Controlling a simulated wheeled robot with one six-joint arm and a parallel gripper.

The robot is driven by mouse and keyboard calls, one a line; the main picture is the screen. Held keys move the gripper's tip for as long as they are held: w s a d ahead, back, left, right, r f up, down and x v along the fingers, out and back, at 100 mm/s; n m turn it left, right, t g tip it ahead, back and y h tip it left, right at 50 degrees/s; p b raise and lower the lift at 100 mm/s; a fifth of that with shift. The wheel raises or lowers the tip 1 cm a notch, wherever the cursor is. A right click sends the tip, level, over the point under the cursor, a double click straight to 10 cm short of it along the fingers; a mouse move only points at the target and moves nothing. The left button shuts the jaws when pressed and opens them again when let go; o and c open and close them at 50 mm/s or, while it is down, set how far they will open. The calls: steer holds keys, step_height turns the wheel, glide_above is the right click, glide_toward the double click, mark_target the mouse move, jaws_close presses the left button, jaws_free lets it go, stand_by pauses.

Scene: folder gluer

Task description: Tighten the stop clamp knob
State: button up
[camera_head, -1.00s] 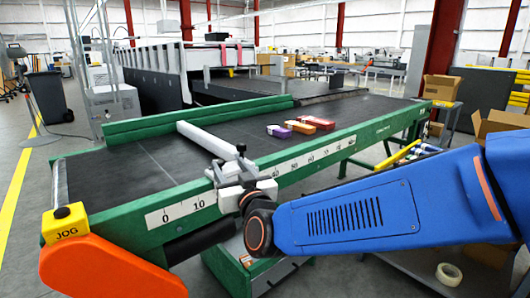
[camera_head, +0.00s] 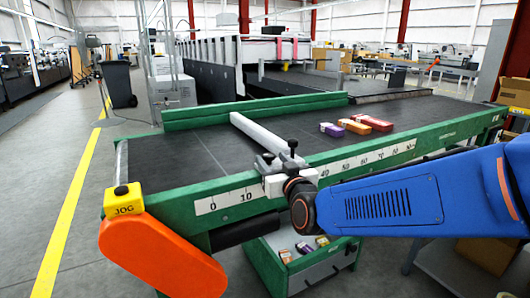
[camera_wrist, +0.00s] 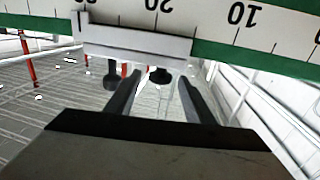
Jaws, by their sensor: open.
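The stop clamp (camera_head: 304,177) is a pale block on the green conveyor's front scale rail, just right of the 10 mark. A dark T-shaped piece (camera_head: 292,145) and a lower dark piece (camera_head: 267,157) stand on it; I cannot tell surely which is the knob. In the wrist view the clamp block (camera_wrist: 135,42) lies across the top, with two dark rounded pieces beside it. My gripper (camera_wrist: 160,77) is open. One dark piece shows between its fingertips; contact is unclear. In the head view my wrist hides most of the fingers at the clamp.
A pale stop bar (camera_head: 258,130) crosses the dark belt (camera_head: 190,158). Several small cartons (camera_head: 355,126) lie on the belt to its right. A yellow JOG box (camera_head: 123,200) and orange guard (camera_head: 160,255) are at front left.

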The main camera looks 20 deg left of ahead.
mark_target(266, 154)
steer(key=x, duration=0.7)
steer(key=shift+a, duration=0.1)
steer(key=c, duration=1)
